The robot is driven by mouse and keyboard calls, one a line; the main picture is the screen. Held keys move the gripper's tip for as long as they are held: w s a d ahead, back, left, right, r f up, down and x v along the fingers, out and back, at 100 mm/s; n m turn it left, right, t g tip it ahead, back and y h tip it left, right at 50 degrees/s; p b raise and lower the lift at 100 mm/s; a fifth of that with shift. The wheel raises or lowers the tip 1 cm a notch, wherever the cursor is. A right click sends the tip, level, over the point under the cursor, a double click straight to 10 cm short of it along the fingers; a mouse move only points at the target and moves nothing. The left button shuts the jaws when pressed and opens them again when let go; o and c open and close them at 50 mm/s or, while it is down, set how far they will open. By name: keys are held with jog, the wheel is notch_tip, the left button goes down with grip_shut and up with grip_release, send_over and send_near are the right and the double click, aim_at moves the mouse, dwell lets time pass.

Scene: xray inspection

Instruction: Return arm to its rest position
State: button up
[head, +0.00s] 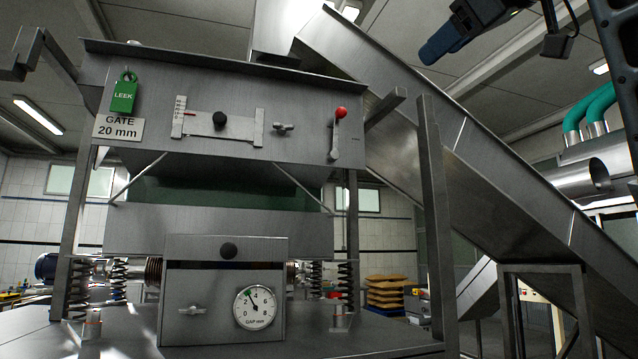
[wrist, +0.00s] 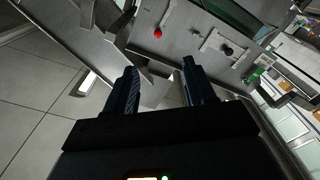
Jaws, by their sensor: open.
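My gripper (wrist: 160,88) is open in the wrist view, its two dark fingers apart with nothing between them. It faces the steel machine with the lever and knobs from some distance and does not touch it. In the head view, a dark blue part of my arm's end (head: 455,30) shows at the top right, high above and to the right of the machine. The fingertips cannot be made out clearly there.
The steel machine body (head: 290,130) fills the left and middle, with a red-knobbed lever (head: 340,113), a green LEEK padlock (head: 124,92) and a dial gauge (head: 255,307). A sloping steel chute (head: 480,165) runs down to the right. Open air surrounds my gripper.

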jog(key=w+d+f+m, duration=0.15)
jog(key=w+f, duration=0.45)
jog(key=f, duration=0.6)
jog(key=w+d+f+m, duration=0.1)
jog(key=w+f+m, duration=0.3)
jog(key=f, duration=0.9)
jog(key=s+f+m+h, duration=0.2)
jog(key=f, duration=1.3)
jog(key=s+f+m+h, duration=0.1)
jog(key=s+f+m, duration=0.1)
jog(key=f, duration=1.3)
jog(key=s+f+m+h, duration=0.3)
jog(key=s+f, duration=1.5)
jog(key=s, duration=0.3)
jog(key=s+n+g, duration=0.1)
jog(key=s+g, duration=0.1)
jog(key=s, duration=2.4)
jog(key=shift+s+d, duration=0.25)
jog(key=shift+d, duration=0.05)
